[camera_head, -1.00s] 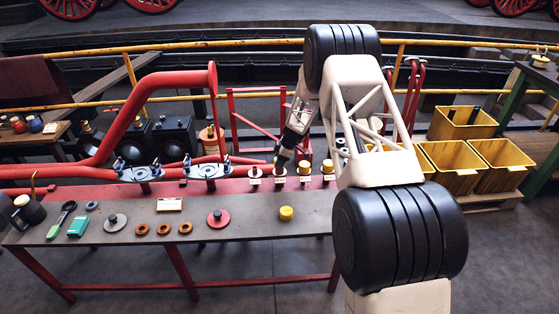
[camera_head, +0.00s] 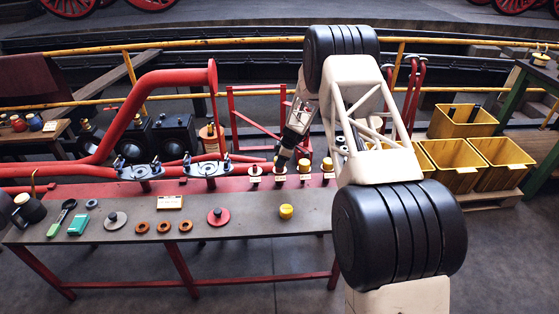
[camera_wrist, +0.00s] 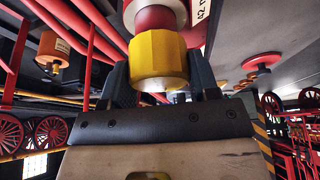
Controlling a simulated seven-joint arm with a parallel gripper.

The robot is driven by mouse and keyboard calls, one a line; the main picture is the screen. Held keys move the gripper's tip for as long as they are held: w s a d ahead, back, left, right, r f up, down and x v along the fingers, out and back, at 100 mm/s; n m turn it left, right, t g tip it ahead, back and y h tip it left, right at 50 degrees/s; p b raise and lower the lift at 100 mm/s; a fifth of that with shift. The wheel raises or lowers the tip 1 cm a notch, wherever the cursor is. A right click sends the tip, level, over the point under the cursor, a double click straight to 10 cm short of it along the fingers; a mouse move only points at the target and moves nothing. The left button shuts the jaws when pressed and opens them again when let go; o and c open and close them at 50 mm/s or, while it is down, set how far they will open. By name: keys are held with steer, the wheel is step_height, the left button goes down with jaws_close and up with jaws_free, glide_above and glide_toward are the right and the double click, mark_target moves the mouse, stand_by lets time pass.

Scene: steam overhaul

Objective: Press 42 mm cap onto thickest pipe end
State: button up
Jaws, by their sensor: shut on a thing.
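My gripper (camera_wrist: 160,86) is shut on a yellow faceted cap (camera_wrist: 158,60), with a dark finger on each side of it. A red round piece and a pale ring sit directly against the cap in the wrist view; a label (camera_wrist: 201,10) beside them reads "42 m", the rest cut off. In the head view my gripper (camera_head: 281,162) points down at a row of short labelled posts on the red bench (camera_head: 235,187); the held cap is mostly hidden there. Other yellow-topped posts (camera_head: 304,167) stand to its right. I cannot tell which pipe end is thickest.
Two black studded flanges (camera_head: 206,169) and a large red pipe (camera_head: 150,85) stand left. Yellow bins (camera_head: 455,165) are right.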

steer(key=shift+f, duration=1.2)
stand_by(0.8)
steer(key=o, duration=1)
steer(key=shift+c, duration=0.5)
steer(key=shift+r, duration=0.15)
steer(key=shift+r, duration=3.35)
